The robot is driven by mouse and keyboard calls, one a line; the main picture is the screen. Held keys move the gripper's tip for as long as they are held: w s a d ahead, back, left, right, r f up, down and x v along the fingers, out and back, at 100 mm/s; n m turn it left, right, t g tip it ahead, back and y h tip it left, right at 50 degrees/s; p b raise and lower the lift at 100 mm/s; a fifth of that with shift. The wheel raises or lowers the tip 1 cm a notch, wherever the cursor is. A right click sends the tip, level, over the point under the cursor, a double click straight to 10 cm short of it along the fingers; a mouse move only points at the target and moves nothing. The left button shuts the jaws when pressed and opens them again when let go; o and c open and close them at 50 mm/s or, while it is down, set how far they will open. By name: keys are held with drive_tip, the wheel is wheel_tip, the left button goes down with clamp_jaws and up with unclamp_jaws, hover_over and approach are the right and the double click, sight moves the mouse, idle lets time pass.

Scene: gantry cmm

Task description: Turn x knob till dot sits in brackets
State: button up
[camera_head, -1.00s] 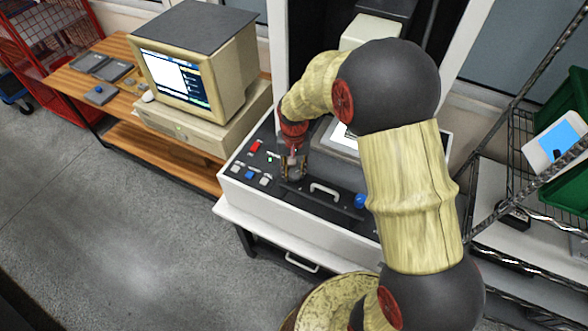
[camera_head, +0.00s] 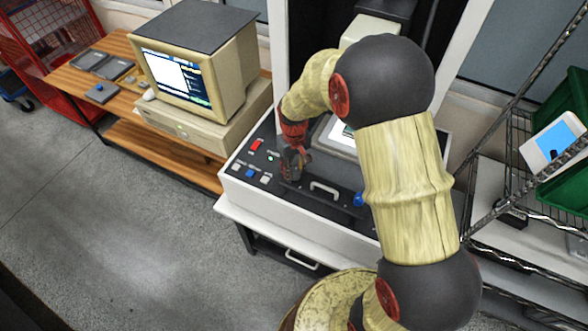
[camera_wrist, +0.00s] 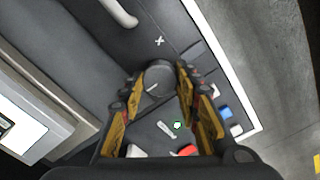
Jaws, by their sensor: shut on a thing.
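The x knob (camera_wrist: 157,82) is a dark round knob with a pale pointer line, on the black panel beside a white X mark (camera_wrist: 160,41). My gripper (camera_wrist: 160,88) is shut on it, one finger on each side. In the head view my gripper (camera_head: 292,168) is over the panel's left part and hides the knob. I cannot make out the dot or the brackets.
A green light (camera_wrist: 178,125), a red switch (camera_wrist: 187,150) and a blue button (camera_wrist: 225,113) lie near my fingers. A pale handle (camera_head: 325,190) and a blue knob (camera_head: 359,199) are further right. A computer monitor (camera_head: 185,75) stands on the wooden bench to the left.

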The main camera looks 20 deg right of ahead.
sight(294, 171)
drive_tip(key=o, duration=1.2)
drive_tip(key=shift+c, duration=0.2)
wheel_tip(294, 171, up, 12)
idle(0.5)
drive_tip(key=s+r+m+t+b, duration=0.1)
drive_tip(key=s+r, duration=0.4)
drive_tip(key=s, duration=0.6)
drive_tip(key=s+r+m+t+b, duration=0.1)
drive_tip(key=s+r+t+b, duration=0.3)
drive_tip(key=s, duration=0.8)
drive_tip(key=shift+s+d+r+t+b, duration=0.25)
drive_tip(key=shift+r+b, duration=0.3)
drive_tip(key=shift+b, duration=0.55)
